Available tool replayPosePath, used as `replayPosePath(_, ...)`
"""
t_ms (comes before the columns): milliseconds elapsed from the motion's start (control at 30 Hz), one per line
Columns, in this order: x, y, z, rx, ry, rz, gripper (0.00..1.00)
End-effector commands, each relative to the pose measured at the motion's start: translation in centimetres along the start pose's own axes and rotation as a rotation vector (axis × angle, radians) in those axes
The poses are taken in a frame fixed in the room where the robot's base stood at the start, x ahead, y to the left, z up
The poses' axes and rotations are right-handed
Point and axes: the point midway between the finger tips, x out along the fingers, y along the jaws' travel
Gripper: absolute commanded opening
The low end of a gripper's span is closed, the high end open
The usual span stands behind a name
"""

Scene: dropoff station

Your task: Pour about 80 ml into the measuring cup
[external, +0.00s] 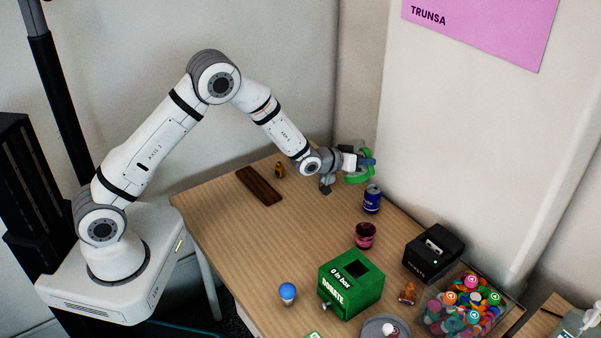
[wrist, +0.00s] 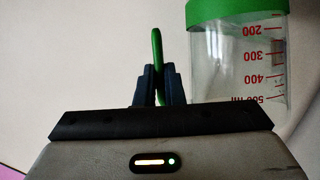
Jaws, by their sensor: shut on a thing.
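My gripper (external: 362,162) is out over the far right side of the table, near the wall. In the wrist view its dark fingers (wrist: 158,88) are shut on an upright green strip (wrist: 157,45), apparently the handle of the measuring cup. The clear measuring cup (wrist: 232,62) is beside the fingers, with a green end and red marks from 200 to 500 ml. The numbers read upside down in this view. I see no liquid in the part in view. In the external view its green part (external: 352,178) shows around my gripper, and much of the cup is hidden.
A blue can (external: 372,200) stands just below my gripper in the picture, then a dark red cup (external: 365,236). The table's middle left is clear.

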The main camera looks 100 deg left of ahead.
Motion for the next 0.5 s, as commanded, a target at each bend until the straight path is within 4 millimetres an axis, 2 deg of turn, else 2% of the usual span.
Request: replayPosePath(500, 0.3, 3.0, 0.9, 0.251, -0.011, -0.113, 0.00)
